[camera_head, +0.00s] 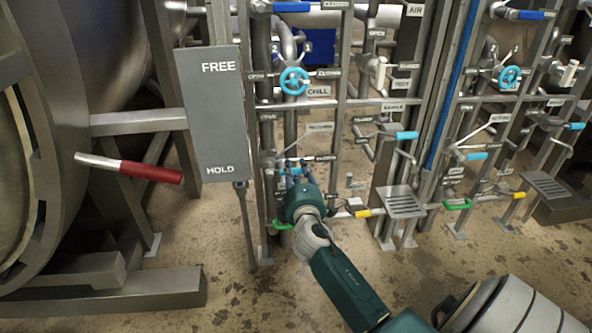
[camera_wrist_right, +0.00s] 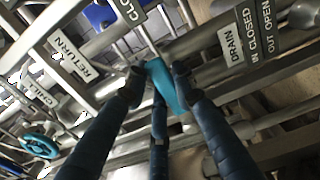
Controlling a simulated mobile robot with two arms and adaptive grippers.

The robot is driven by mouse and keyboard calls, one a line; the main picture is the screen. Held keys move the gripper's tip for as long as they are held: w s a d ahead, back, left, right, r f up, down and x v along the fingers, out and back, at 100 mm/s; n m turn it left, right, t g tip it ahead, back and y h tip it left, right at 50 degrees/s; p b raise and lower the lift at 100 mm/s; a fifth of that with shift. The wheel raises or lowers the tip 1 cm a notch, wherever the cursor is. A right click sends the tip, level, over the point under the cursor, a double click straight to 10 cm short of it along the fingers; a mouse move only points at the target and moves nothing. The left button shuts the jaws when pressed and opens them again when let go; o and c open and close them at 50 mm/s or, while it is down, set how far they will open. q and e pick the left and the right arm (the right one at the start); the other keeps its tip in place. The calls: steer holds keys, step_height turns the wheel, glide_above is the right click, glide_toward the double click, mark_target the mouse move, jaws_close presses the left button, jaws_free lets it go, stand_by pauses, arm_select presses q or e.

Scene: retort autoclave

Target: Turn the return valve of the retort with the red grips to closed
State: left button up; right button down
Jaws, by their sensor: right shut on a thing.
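The retort (camera_head: 90,60) with a red grip (camera_head: 150,172) on a metal lever stands at the left of the head view. My right gripper (camera_head: 292,168) reaches into the pipe rack beside it. In the right wrist view, the fingers of my right gripper (camera_wrist_right: 160,75) are shut on a cyan valve lever (camera_wrist_right: 168,90), which lies between them. A RETURN label (camera_wrist_right: 72,60) is to the left of the lever. In the head view my gripper hides most of this valve. My left gripper is out of view.
A grey FREE/HOLD panel (camera_head: 212,115) stands just left of the rack. A cyan CHILL handwheel (camera_head: 294,80) is above my gripper. A green handle (camera_head: 283,225) and a yellow handle (camera_head: 362,213) are low beside my arm. A DRAIN label (camera_wrist_right: 231,45) is right of the lever.

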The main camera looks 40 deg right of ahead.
steer(key=shift+d, duration=0.1)
steer(key=c, duration=1.4)
jaws_free()
steer(key=shift+s+a+f, duration=0.1)
steer(key=shift+s+a, duration=0.1)
steer(key=v, duration=1.1)
steer(key=shift+s, duration=0.25)
